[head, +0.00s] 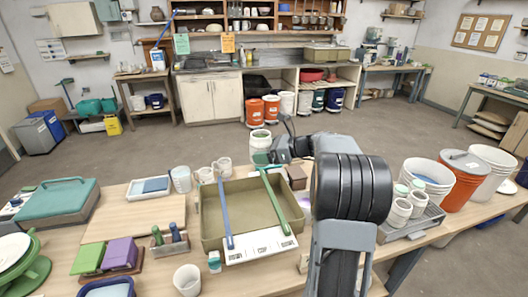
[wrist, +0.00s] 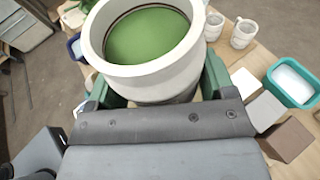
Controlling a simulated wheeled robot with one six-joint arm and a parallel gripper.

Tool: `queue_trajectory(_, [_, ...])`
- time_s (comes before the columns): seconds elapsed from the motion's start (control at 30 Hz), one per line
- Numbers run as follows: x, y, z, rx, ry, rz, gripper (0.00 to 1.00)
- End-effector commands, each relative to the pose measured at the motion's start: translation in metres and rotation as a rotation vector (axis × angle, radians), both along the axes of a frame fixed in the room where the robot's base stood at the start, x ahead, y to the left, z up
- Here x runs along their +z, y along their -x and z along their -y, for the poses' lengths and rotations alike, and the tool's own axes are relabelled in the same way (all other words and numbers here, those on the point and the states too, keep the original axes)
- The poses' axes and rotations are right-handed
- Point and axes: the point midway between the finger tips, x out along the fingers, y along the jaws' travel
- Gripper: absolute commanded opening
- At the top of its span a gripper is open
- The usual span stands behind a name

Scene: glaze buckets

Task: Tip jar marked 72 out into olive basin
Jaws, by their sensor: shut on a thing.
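My gripper (head: 262,158) is shut on a white jar (head: 260,140) beyond the far side of the olive basin in the head view. In the wrist view the jar (wrist: 165,72) sits between the green fingers of my gripper (wrist: 160,88), its open mouth showing green glaze inside. The jar looks about upright. I cannot read a number on it. The olive basin (head: 212,229) stands on the table, with a blue stick (head: 225,210) and a green stick (head: 274,202) lying across it. My arm hides part of the table right of the basin.
White mugs (head: 222,168) and a measuring jug (head: 181,179) stand behind and left of the basin. A white cup (head: 187,280) stands in front. Small white jars (head: 398,213) stand in a grey tray at right, near an orange bucket (head: 462,182) and white buckets.

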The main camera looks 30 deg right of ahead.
Motion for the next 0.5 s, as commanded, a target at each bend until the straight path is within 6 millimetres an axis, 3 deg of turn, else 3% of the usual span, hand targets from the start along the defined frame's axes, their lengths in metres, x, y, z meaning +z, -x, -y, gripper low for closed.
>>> queue_trajectory(0.5, [-0.034, 0.0, 0.001, -0.002, 0.0, 0.003, 0.22])
